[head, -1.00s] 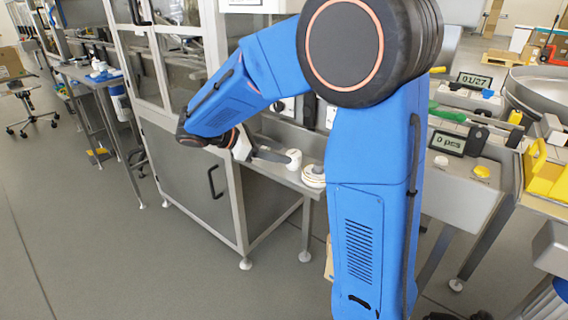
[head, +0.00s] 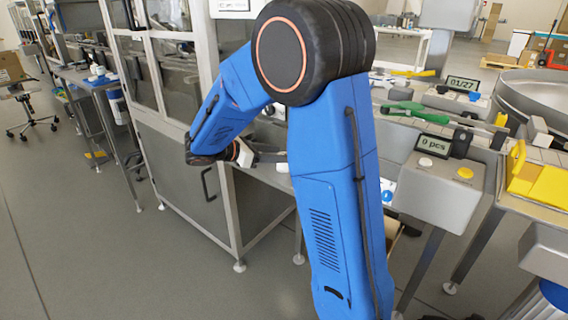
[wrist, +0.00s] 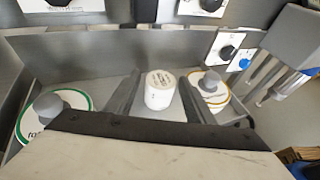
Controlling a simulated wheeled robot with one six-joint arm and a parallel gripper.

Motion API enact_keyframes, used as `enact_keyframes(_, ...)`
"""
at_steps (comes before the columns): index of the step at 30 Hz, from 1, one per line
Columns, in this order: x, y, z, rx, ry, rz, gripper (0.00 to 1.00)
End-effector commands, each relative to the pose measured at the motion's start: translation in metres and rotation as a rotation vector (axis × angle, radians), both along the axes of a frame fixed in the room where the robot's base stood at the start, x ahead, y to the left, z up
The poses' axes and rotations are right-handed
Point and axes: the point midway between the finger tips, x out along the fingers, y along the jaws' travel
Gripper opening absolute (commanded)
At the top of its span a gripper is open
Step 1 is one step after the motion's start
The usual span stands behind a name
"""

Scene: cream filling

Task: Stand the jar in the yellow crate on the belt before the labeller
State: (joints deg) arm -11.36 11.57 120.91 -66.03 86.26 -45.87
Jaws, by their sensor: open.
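A white cylinder with small dark print on its top (wrist: 160,90) stands on a grey steel shelf in the wrist view; I cannot tell whether it is the task's jar. My gripper (wrist: 160,78) is open, with one dark finger on each side of the cylinder; contact is not clear. In the head view my gripper (head: 268,157) is low by the steel cabinet, its fingers partly hidden by my arm. A yellow crate-like thing (head: 540,180) is at the right of the head view; its inside is not clearly visible.
A green-edged disc (wrist: 75,100) and a yellow-edged disc (wrist: 207,95) with grey knobs flank the fingers. A steel wall with dials (wrist: 228,52) rises behind. A steel cabinet (head: 190,190) stands left of my arm. A grey counter box (head: 440,190) is at right.

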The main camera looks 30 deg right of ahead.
Motion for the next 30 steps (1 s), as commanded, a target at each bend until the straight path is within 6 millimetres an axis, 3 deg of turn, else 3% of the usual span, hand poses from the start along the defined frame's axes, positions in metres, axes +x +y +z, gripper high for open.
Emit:
enact_keyframes(3,-0.001,-0.014,-0.005,-0.001,0.001,-0.002,0.49)
enact_keyframes(13,-0.002,-0.029,-0.012,-0.001,0.001,-0.002,0.49)
enact_keyframes(22,-0.005,-0.064,-0.028,0.0,0.001,-0.002,0.49)
enact_keyframes(30,-0.005,-0.067,-0.029,0.0,0.0,0.0,0.49)
